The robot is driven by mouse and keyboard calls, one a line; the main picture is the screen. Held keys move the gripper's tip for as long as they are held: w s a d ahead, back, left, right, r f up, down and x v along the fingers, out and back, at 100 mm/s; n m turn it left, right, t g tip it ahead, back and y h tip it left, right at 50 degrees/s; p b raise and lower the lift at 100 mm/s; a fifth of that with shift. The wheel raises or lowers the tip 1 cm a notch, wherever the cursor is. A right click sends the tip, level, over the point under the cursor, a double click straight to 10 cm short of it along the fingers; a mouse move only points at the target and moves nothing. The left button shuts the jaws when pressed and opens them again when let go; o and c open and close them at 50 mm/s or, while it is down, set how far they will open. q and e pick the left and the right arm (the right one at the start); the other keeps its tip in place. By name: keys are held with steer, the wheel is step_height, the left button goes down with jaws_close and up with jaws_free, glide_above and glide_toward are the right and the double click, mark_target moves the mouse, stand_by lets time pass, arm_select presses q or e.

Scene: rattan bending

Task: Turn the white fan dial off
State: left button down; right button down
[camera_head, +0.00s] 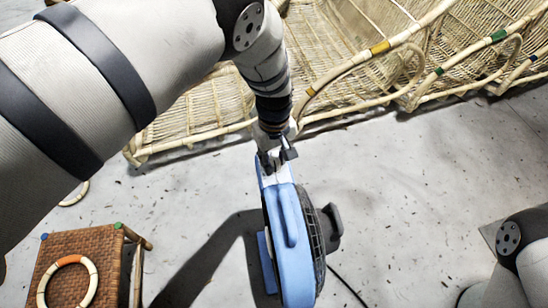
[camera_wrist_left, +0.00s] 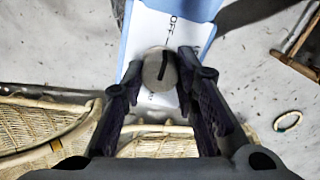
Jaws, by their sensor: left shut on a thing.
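The blue fan (camera_head: 290,240) stands on the grey floor, with a dark grille on its right side. A white control panel (camera_wrist_left: 155,28) is at its far end, marked OFF with a line beside the letters. My left gripper (camera_head: 277,155) is at the panel, above the far end of the fan. In the left wrist view its two fingers (camera_wrist_left: 160,75) close on opposite sides of the dial. My right gripper is out of view.
Rattan furniture (camera_head: 340,60) lines the back, close behind my left gripper. A woven stool (camera_head: 85,262) with a rattan ring (camera_head: 70,262) on top stands at lower left. A dark cable (camera_head: 345,285) runs from the fan. The floor to its right is mostly clear.

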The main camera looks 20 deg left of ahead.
mark_target(274, 161)
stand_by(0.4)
arm_select(q)
steer(key=c, duration=1.3)
jaws_free()
step_height(274, 161, up, 12)
